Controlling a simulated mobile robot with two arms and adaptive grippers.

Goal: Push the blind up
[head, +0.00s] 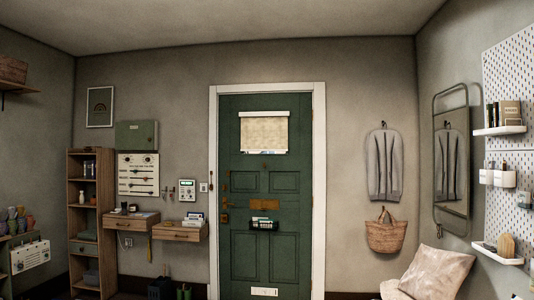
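A cream roller blind (264,134) hangs in the upper part of the dark green door (265,225). Its white top rail (264,114) runs across above it. The blind is down over nearly the whole window, with a thin bright strip (265,153) showing at its lower edge. Whether it has a pull or handle is too small to tell. The door looks shut in its white frame. Neither of my grippers shows in the head view.
A shelf unit (84,225) and two wooden drawers (180,232) stand left of the door. A small black basket (264,225) is on the door. A cushion (437,272) is at the lower right. Dark boots (183,292) are on the floor left of the door.

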